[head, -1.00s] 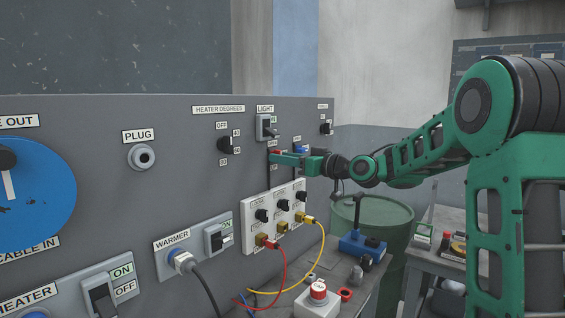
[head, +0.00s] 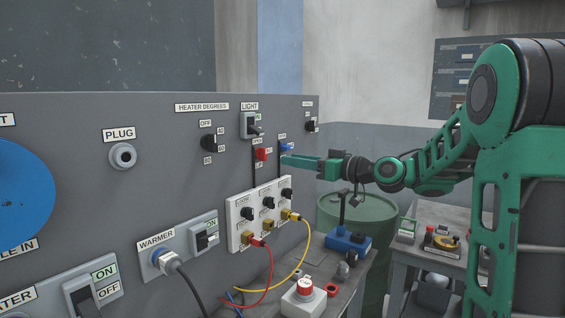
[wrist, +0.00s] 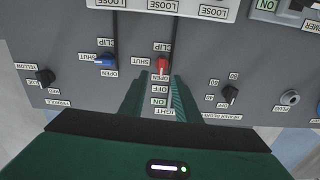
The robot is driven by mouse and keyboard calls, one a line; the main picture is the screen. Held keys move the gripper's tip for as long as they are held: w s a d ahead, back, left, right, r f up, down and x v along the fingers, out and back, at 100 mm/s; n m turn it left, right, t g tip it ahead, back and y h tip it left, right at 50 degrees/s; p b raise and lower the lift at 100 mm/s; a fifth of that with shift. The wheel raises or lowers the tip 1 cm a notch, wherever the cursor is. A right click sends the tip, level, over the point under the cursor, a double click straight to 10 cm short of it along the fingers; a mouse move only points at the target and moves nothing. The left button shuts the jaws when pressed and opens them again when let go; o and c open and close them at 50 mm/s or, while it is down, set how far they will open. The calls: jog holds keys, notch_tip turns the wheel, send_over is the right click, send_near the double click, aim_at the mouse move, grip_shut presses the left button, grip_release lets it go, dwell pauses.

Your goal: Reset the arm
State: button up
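My green gripper (head: 284,161) is in front of the grey panel, just right of the red clip lever (head: 262,154) in the head view. In the wrist view, its two fingers (wrist: 160,95) stand apart with nothing between them. The red lever (wrist: 162,65) lies just beyond the fingertips, apart from them. The blue clip lever (wrist: 105,60) is off to the left there, and partly shows behind the gripper in the head view (head: 287,147). My arm stretches from the right, with its forearm nearly level.
The grey panel (head: 150,190) carries several knobs, switches and a blue dial (head: 20,190). A white socket block (head: 241,222) has red and yellow cables plugged in. Below are a red-topped button box (head: 304,298), a blue tool (head: 352,243) and a green barrel (head: 375,215).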

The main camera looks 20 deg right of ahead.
jog(key=shift+s+d, duration=0.3)
jog(key=shift+s, duration=0.1)
jog(key=s+d+f+m+g+h, duration=0.3)
jog(key=s+f+g+h, duration=0.1)
jog(key=s+f, duration=0.45)
jog(key=s+d+f+m+g+h, duration=0.2)
jog(key=s+d+f+g+h, duration=0.15)
jog(key=s+f, duration=0.5)
jog(key=s+d+f+m+g+h, duration=0.1)
jog(key=s+f+m+g, duration=0.1)
jog(key=s, duration=0.6)
jog(key=s+d+f+m+g+h, duration=0.1)
jog(key=s+d+f+m+g, duration=0.1)
jog(key=s, duration=0.6)
jog(key=s+d+f+m+g+h, duration=0.1)
jog(key=s+f+m+g, duration=0.2)
jog(key=s, duration=0.6)
notch_tip(320, 180, down, 2)
jog(key=shift+d+f+m, duration=0.15)
jog(key=shift+d+m, duration=0.15)
jog(key=shift+m, duration=0.2)
jog(key=shift+s, duration=0.1)
